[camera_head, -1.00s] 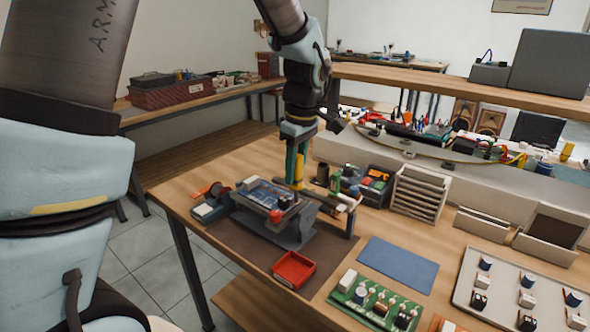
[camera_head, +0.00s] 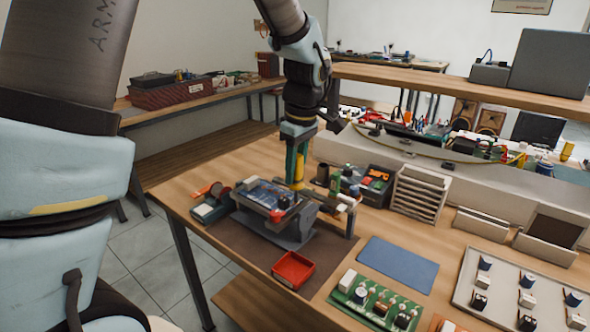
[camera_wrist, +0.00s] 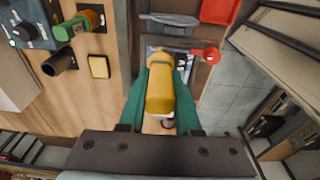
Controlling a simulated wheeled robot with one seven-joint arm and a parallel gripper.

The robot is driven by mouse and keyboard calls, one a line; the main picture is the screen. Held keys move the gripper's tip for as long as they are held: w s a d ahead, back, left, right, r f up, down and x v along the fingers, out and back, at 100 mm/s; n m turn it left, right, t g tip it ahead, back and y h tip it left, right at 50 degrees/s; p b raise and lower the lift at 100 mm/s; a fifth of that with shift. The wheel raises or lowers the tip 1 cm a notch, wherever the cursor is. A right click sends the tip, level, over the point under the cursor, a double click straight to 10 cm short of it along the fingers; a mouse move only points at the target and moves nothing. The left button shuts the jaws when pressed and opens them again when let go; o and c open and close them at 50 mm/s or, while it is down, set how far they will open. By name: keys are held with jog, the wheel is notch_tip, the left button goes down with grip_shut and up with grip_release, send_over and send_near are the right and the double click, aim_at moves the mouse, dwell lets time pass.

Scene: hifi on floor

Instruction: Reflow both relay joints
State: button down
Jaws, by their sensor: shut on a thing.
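My gripper (camera_head: 297,178) is shut on a yellow-handled tool (camera_head: 299,168), which looks like a soldering iron. In the wrist view the yellow handle (camera_wrist: 160,90) lies between the green fingers of my gripper (camera_wrist: 160,85). A blue circuit board (camera_head: 262,194) sits in a grey tilted holder (camera_head: 290,238) left of and below the gripper. The handle and fingers hide part of the board in the wrist view. The tool's tip is hidden or too small to see, so contact with the board cannot be told. The relay joints cannot be made out.
A red tray (camera_head: 293,269) lies in front of the holder. A green board with parts (camera_head: 366,300) and a blue mat (camera_head: 398,265) lie to the right. Bottles and a grey station with red parts (camera_head: 376,180) stand close behind, right of the gripper.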

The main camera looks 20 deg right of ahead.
dwell(0.3)
notch_tip(320, 180, up, 5)
jog(key=p, duration=0.3)
jog(key=shift+f+p, duration=0.2)
jog(key=shift+p, duration=0.1)
jog(key=shift+d+f, duration=0.1)
